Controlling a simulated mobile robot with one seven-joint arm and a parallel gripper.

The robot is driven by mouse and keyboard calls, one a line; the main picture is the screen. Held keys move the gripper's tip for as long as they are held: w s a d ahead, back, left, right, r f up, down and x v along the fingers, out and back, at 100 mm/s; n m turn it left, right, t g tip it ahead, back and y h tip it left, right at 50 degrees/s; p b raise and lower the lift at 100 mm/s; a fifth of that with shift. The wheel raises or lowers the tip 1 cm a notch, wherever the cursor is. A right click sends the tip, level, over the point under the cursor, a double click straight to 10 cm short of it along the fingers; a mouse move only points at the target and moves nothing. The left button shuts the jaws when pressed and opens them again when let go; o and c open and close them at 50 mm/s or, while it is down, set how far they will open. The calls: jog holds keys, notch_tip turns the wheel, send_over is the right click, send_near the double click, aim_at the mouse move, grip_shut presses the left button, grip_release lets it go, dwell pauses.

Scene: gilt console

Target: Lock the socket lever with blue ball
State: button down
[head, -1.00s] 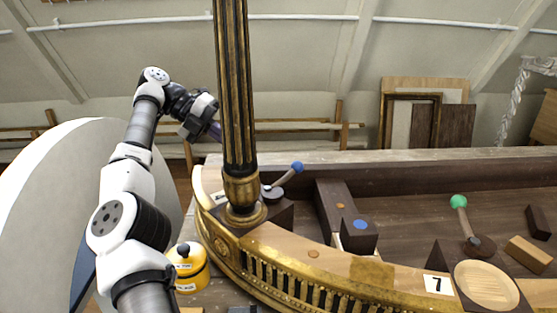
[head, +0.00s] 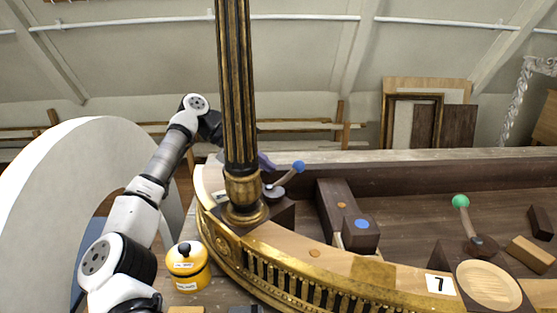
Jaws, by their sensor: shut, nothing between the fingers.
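The socket lever with the blue ball (head: 298,167) stands behind the gilt column, on a dark block. Its grey arm (head: 286,178) slants up to the right from a round base (head: 272,192). My gripper (head: 267,162) is mostly hidden behind the column; only a purple finger part shows just right of it. It is shut and empty, left of the blue ball, with a small gap in the picture. Whether it touches the lever arm is hard to tell.
The gilt column (head: 238,110) stands between camera and gripper. A green-ball lever (head: 461,201) stands farther right. A yellow canister (head: 188,267) is at the lower left. A curved gilt rail (head: 300,289) runs along the front.

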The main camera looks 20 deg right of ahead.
jog(key=shift+s+d+r+p, duration=0.25)
jog(key=shift+s+d, duration=0.15)
jog(key=shift+d, duration=0.4)
jog(key=shift+s+d+r+p, duration=0.1)
jog(key=shift+s+d+r, duration=0.1)
jog(key=shift+s+d, duration=0.4)
